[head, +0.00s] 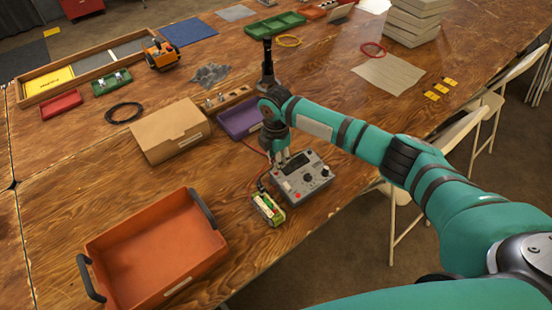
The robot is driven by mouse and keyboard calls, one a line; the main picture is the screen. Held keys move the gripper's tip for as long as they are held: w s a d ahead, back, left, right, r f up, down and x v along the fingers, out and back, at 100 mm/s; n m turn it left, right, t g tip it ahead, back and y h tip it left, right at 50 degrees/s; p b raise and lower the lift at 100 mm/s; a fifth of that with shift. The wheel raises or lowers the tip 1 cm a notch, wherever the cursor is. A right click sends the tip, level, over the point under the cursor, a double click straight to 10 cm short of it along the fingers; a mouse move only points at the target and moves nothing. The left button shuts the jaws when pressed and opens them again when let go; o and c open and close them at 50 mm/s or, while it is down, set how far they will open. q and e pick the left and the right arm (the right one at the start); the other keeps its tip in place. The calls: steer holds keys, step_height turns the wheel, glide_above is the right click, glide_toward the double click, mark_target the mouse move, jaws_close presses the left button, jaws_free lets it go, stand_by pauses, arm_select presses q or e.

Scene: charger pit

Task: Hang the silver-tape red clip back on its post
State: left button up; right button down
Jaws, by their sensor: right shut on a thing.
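My right gripper (282,156) points down just above the back left edge of the grey charger (313,180). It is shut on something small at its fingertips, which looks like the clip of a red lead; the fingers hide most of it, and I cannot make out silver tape. The red lead (257,149) curves beside the gripper's left side. The charger has a dark display, a black knob and small buttons. Its posts are too small or hidden to tell apart. A green and white battery pack (268,208) lies at the charger's front left. My left gripper is out of view.
A purple tray (236,122) sits behind left of the gripper, next to a wooden block with holes (231,97). A cardboard box (170,133) and an orange crate (150,250) stand left. White chairs (400,205) stand beyond the right edge.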

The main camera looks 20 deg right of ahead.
stand_by(0.7)
steer(key=shift+f, duration=0.1)
steer(key=c, duration=1.2)
jaws_free()
steer(key=shift+o, duration=1)
steer(key=shift+p, duration=0.3)
step_height(320, 180, up, 8)
steer(key=p, duration=0.7)
steer(key=shift+f, duration=0.2)
